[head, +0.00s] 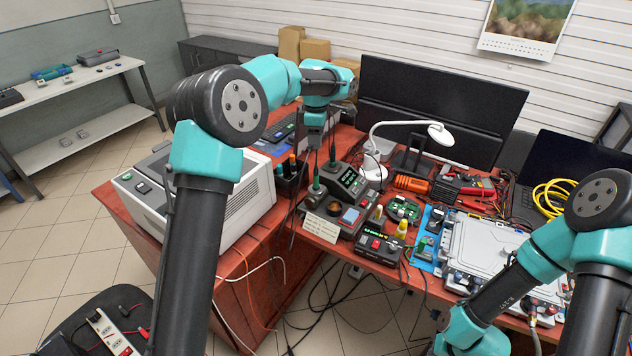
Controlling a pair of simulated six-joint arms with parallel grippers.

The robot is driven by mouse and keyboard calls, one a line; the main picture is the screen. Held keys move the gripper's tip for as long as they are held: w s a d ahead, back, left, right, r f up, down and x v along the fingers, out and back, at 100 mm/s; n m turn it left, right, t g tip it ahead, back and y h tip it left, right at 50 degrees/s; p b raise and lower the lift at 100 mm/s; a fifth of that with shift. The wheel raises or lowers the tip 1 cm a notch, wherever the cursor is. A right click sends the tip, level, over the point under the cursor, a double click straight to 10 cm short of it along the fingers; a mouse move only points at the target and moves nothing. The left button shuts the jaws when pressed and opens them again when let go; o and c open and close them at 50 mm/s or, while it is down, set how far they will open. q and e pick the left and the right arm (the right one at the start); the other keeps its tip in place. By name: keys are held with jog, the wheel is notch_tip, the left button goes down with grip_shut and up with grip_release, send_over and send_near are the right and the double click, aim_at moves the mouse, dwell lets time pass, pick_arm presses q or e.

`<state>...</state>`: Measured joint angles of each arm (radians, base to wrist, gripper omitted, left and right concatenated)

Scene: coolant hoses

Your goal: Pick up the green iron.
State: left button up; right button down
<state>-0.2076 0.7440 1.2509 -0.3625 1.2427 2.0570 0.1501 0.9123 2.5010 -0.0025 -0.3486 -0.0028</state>
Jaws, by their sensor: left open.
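The green iron (316,184) stands upright in the dark soldering stand (331,211) near the front left of the red desk. Its green handle shows at the top and its lower part is hidden in the stand. My left gripper (324,157) points down just above and slightly right of the green handle. Its two thin dark fingers are apart, with nothing seen between them. I cannot tell whether a finger touches the handle. My right arm reaches down at the lower right and its gripper is out of the picture.
A soldering station with a green display (348,179) stands close right of the iron. A black cup with orange-handled tools (291,172) is close on the left.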

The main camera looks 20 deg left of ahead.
pick_arm(q)
send_near(316, 174)
jog(key=f, duration=0.2)
jog(key=w+f, duration=0.1)
jog(key=f, duration=0.2)
jog(key=shift+a+f, duration=0.1)
jog(key=shift+f, duration=0.05)
jog(key=shift+s+f, duration=0.15)
jog(key=shift+f, duration=2.45)
grip_shut()
jog(key=shift+r, duration=0.1)
notch_tip(316, 174, up, 10)
jog(key=shift+f, duration=0.1)
